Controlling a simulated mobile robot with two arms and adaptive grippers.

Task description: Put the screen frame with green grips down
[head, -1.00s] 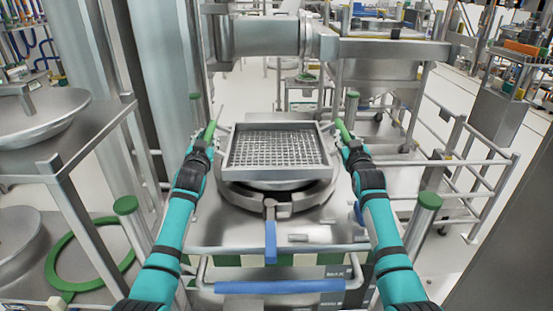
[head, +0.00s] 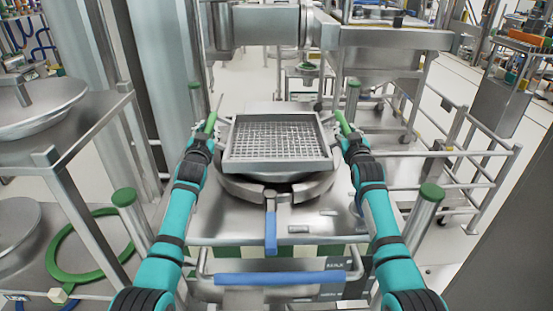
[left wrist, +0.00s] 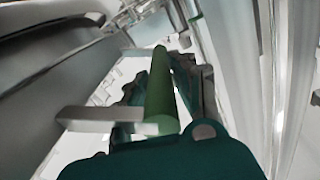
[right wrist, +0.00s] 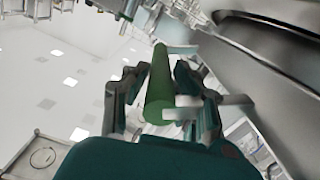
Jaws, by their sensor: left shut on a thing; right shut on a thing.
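The screen frame (head: 277,167) is a square metal tray with a mesh bottom, level in the middle of the head view. It is over the round metal bin opening (head: 278,190); I cannot tell whether it touches it. My left gripper (head: 207,135) is shut on the frame's left green grip, which also shows between the fingers in the left wrist view (left wrist: 160,95). My right gripper (head: 346,133) is shut on the right green grip, seen in the right wrist view (right wrist: 158,90).
A blue handle (head: 270,232) sticks out at the front of the opening, above a blue push bar (head: 280,278). Green-capped posts (head: 431,193) stand at the corners. A steel rack (head: 60,165) is close on the left, and a railing (head: 470,150) is at the right.

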